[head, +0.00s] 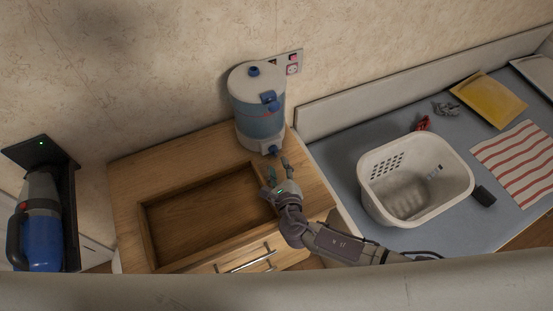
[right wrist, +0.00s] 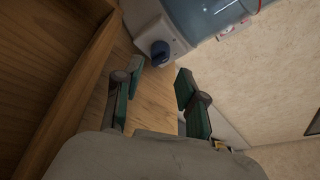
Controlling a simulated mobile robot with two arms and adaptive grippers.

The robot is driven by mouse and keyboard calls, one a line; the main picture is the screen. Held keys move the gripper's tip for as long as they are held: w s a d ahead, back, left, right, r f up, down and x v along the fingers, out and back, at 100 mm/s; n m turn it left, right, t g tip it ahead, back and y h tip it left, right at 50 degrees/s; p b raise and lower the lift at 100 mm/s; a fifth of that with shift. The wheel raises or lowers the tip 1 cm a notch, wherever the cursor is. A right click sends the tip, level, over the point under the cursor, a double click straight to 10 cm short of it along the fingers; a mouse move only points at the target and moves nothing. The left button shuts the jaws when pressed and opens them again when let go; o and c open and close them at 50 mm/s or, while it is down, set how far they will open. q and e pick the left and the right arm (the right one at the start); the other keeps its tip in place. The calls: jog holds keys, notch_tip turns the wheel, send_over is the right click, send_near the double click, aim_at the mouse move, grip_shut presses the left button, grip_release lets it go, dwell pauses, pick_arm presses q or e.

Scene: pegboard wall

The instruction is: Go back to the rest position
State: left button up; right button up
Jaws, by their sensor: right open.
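My right gripper (head: 277,171) is open and empty. In the head view it is over the right side of the wooden cabinet, just in front of the water dispenser (head: 259,118). In the right wrist view its two fingers (right wrist: 156,92) stand apart with nothing between them. The dispenser's blue tap knob (right wrist: 160,52) shows just beyond the fingertips, apart from them. My left gripper is in neither view.
The wooden cabinet (head: 130,190) has its drawer (head: 200,215) pulled open and empty. A white basket (head: 415,215) stands on the blue-grey surface at right, near a striped cloth (head: 515,160) and a yellow envelope (head: 490,97). A blue vacuum (head: 40,235) hangs at left.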

jog(key=shift+s+d+r, duration=0.1)
jog(key=shift+s+r, duration=0.1)
jog(key=shift+s, duration=0.45)
